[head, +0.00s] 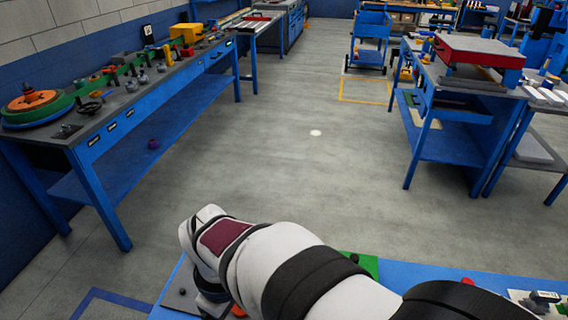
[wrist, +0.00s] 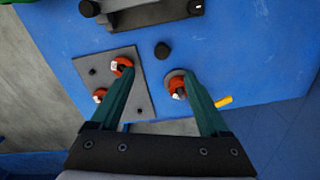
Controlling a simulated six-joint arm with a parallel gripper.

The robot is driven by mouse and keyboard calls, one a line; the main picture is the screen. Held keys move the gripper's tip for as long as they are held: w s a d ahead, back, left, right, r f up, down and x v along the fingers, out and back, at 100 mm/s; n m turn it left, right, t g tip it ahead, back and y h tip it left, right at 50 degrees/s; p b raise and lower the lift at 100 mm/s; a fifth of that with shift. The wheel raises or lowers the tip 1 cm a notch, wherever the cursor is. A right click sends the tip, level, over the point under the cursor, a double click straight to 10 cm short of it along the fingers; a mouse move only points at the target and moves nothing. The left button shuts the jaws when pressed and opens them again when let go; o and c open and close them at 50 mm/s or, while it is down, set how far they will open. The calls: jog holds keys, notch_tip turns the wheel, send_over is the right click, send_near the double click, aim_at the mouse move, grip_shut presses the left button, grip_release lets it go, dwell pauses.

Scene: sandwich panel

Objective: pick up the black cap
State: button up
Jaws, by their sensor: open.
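A small round black piece (wrist: 162,50), which looks like the black cap, sits on the blue panel surface (wrist: 220,50) in the wrist view. My gripper (wrist: 156,73) is open, with its two green fingers pointing toward the panel. The black piece lies just beyond the fingertips, roughly between them in the picture; nothing is seen held. In the head view my arm covers much of the panel, and the gripper is mostly hidden beneath it.
A grey plate (wrist: 117,87) with orange-red round parts (wrist: 100,95) lies at left. Another orange-red part on a grey disc (wrist: 174,80) is by the right finger. A dark grey block (wrist: 150,12) and a yellow piece (wrist: 224,101) are near. Benches (head: 150,100) stand farther off.

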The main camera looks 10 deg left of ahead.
jog(key=shift+n, duration=0.5)
jog(key=f, duration=0.5)
jog(key=a+f, duration=0.1)
jog(key=f, duration=1)
jog(key=shift+s+a+f, duration=0.1)
jog(key=shift+a+f, duration=0.1)
grip_shut()
